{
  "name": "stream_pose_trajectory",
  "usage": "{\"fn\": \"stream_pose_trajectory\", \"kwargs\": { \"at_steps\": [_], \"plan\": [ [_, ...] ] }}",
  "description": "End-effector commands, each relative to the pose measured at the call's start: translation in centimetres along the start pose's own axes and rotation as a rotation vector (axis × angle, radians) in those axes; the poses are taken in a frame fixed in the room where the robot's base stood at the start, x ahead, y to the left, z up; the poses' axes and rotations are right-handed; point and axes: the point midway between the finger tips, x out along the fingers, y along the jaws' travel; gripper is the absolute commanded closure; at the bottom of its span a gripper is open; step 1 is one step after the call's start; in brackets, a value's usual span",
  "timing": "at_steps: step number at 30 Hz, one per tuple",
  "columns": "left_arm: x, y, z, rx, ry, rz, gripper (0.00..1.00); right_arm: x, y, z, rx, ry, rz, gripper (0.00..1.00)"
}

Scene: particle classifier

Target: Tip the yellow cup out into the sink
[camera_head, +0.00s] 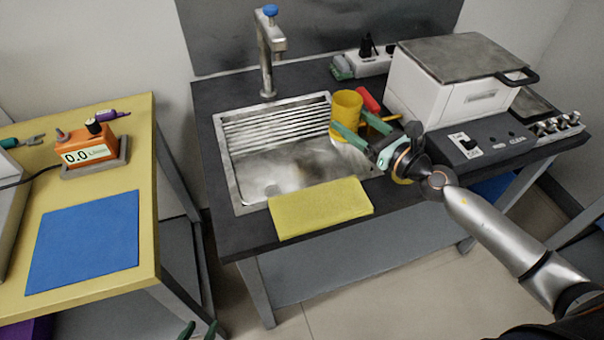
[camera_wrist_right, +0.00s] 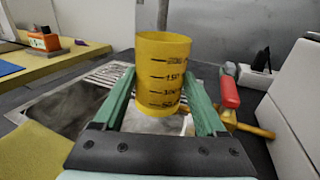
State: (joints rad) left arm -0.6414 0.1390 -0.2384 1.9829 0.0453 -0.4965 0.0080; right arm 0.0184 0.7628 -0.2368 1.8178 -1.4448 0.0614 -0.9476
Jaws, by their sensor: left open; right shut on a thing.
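The yellow cup (camera_head: 346,103) with dark measuring marks is upright over the right side of the sink (camera_head: 262,172). My right gripper (camera_head: 350,122) is shut on it, with a green finger on each side. In the right wrist view the cup (camera_wrist_right: 163,75) stands between the fingers of my right gripper (camera_wrist_right: 161,92), its opening upward. I cannot see what is inside it. The metal basin shows below and left of the cup. My left gripper (camera_head: 198,331) is open at the bottom edge of the head view, far from the cup, with only its fingertips visible.
A tap (camera_head: 268,55) stands behind the sink. A yellow cloth (camera_head: 320,208) lies along its front edge. A red-handled tool (camera_head: 367,100) and a white box-shaped machine (camera_head: 455,85) are right of the cup. A yellow table (camera_head: 148,200) with a blue mat (camera_head: 83,241) stands left.

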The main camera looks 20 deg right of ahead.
Motion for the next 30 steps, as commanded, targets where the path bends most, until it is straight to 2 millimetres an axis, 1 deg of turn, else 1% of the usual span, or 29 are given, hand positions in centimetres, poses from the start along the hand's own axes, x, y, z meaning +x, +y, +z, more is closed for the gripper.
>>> {"fn": "stream_pose_trajectory", "kwargs": {
  "at_steps": [1,3,8,20,30],
  "plan": [
    [0.5,0.1,0.6,0.001,-0.003,0.005,0.5,0.3,-0.8,-0.6,-0.005,-0.002,-0.012,0.94],
    [0.7,0.3,0.8,0.001,-0.007,0.008,0.5,0.5,-1.5,-0.8,-0.007,-0.001,-0.024,0.94],
    [0.8,0.2,0.7,0.002,-0.004,0.008,0.5,0.7,-2.2,-0.9,-0.006,-0.001,-0.036,0.94],
    [0.6,0.1,0.1,0.003,0.005,0.005,0.5,0.7,-2.0,-0.9,-0.035,0.005,-0.036,0.94],
    [-0.1,-0.4,-0.5,0.003,0.014,-0.01,0.5,0.8,-1.1,-1.4,-0.182,0.026,-0.036,0.94]
  ]
}}
